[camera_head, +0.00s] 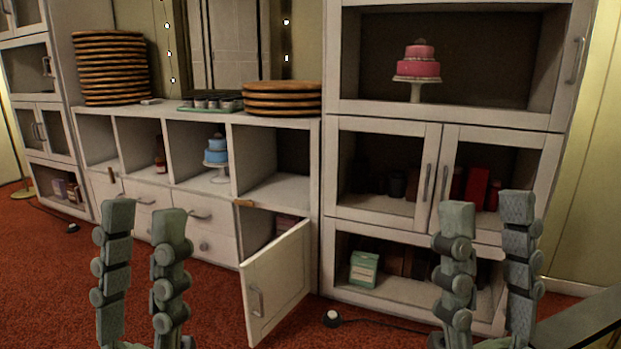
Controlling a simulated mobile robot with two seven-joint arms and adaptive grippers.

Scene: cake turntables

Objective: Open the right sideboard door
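The right sideboard door (283,278) is a white panel low on the sideboard (222,119). It stands swung outward, with its hinge side at the right and its handle (256,300) near its free left edge. The compartment (258,226) behind it is partly visible, with a small reddish-brown box inside. My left gripper (144,212) is open and empty, in front of the sideboard and left of the door. My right gripper (489,208) is open and empty, in front of the tall cabinet, right of the door. Neither gripper appears to touch the door.
The tall cabinet (329,172) stands right of the sideboard, holding a pink cake (418,62) and a green box (363,269). Stacked wooden boards (110,68) and a tray (210,106) sit on the sideboard. A small dark device (332,319) lies on the red carpet beside the door.

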